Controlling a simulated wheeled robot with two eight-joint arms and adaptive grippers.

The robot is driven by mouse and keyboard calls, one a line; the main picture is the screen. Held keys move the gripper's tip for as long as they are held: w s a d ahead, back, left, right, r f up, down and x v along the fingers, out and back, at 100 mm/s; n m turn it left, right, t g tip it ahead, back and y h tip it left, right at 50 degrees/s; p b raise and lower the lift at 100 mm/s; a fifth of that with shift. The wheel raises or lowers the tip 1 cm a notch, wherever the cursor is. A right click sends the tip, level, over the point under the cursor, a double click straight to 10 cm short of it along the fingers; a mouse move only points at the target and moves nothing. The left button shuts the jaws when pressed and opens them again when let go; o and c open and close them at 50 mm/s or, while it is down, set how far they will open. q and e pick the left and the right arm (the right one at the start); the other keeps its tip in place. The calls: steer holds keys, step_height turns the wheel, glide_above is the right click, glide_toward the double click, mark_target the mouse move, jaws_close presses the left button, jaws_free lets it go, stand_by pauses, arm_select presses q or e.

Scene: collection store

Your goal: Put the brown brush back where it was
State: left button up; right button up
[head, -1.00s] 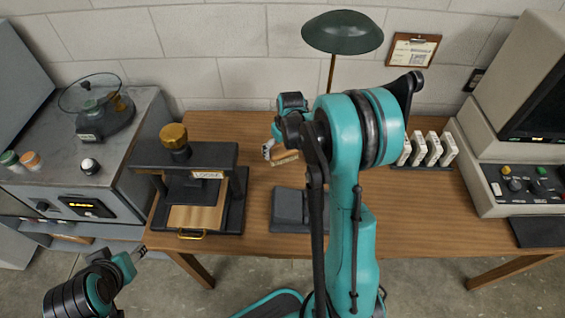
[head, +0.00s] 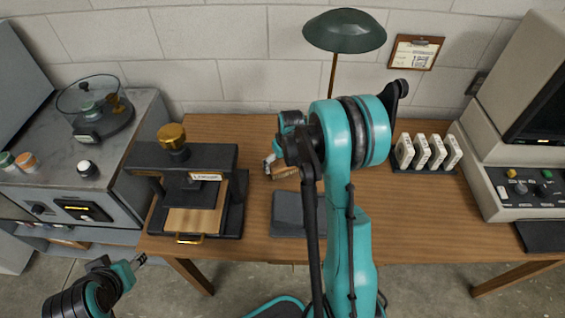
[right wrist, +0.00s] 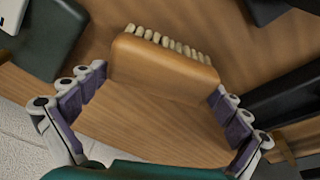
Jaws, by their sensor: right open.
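The brown brush (right wrist: 163,68), a wooden block with a row of pale bristles, shows in the right wrist view just above the wooden table. It lies between the fingers of my right gripper (right wrist: 150,105), which are spread open on both sides of it. I cannot tell whether it rests on the table. In the head view the brush (head: 284,171) is partly hidden by my right gripper (head: 271,163) and arm. My left gripper (head: 139,262) is low at the left, in front of the table and away from the brush; its jaws are too small to judge.
A black press (head: 225,160) stands left of the brush. A dark grey block (head: 288,210) lies in front of it. A green lamp (head: 344,32) stands behind, and a rack of white pieces (head: 421,153) is to the right. The front right table surface is clear.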

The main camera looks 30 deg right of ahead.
steer(key=shift+r, duration=0.1)
steer(key=p+v, duration=0.4)
steer(key=v, duration=0.7)
steer(key=s+a+r+t, duration=0.2)
steer(key=s+a+r, duration=0.3)
steer(key=s+a, duration=0.2)
steer(key=s+a+r+t, duration=0.2)
steer(key=s+a+r, duration=0.4)
steer(key=s+a, duration=0.2)
steer(key=s, duration=0.2)
steer(key=shift+s+a+t, duration=0.25)
steer(key=shift+s+t, duration=0.05)
steer(key=shift+r, duration=0.1)
